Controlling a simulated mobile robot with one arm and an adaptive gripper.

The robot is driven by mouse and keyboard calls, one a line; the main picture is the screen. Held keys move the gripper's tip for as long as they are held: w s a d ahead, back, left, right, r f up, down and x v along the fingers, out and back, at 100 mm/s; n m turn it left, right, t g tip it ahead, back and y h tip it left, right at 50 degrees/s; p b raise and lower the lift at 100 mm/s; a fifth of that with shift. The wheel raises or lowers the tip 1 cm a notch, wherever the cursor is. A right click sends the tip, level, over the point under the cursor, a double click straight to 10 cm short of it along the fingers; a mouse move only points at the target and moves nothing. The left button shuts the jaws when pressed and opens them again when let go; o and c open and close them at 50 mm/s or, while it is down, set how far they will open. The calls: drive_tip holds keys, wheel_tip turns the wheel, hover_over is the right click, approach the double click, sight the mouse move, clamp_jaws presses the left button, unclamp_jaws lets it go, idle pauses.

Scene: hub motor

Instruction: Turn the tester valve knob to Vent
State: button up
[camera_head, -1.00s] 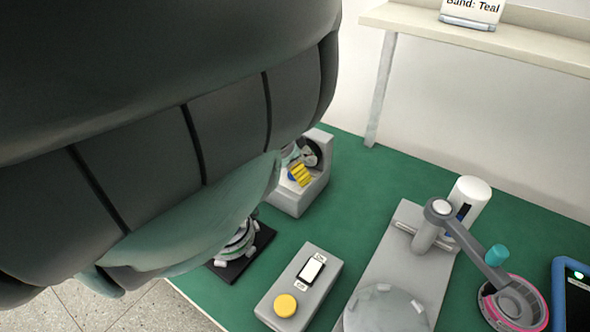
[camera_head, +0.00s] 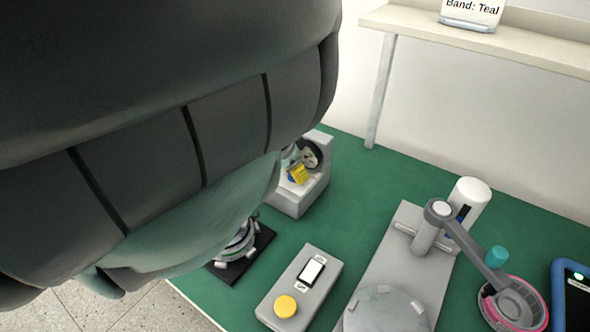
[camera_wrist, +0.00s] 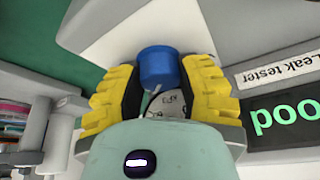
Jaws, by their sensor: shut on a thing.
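The leak tester (camera_head: 290,203) is a pale grey housing on the green bench, partly behind my arm in the head view. Its blue valve knob (camera_wrist: 159,68) shows in the wrist view between the yellow ridged fingers of my gripper (camera_wrist: 160,88), which is shut on it with one finger on each side. A round pale dial (camera_wrist: 182,108) with small markings lies by the knob, partly covered by the gripper. I cannot tell which mark the knob points to. In the head view, the yellow fingers of my gripper (camera_head: 300,175) are at the tester's front.
A dark screen (camera_wrist: 285,121) with green, upside-down letters "ood" is beside the gripper. A grey box with a yellow button (camera_head: 286,306), a press (camera_head: 415,265) and a blue-framed tablet (camera_head: 574,300) stand on the bench. A shelf (camera_head: 480,40) is at the back.

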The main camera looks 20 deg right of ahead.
drive_tip(key=shift+r, duration=0.1)
drive_tip(key=shift+s+r+n+p, duration=0.1)
drive_tip(key=shift+n+p, duration=0.5)
drive_tip(key=shift+p, duration=0.5)
drive_tip(key=n+t+p, duration=0.1)
drive_tip(key=n+p, duration=0.1)
drive_tip(key=shift+y+p, duration=0.3)
drive_tip(key=n, duration=0.1)
drive_tip(key=n+t+p, duration=0.1)
drive_tip(key=n, duration=0.1)
drive_tip(key=shift+f+y, duration=0.25)
drive_tip(key=shift+y, duration=0.05)
drive_tip(key=shift+n, duration=0.6)
drive_tip(key=o, duration=1.2)
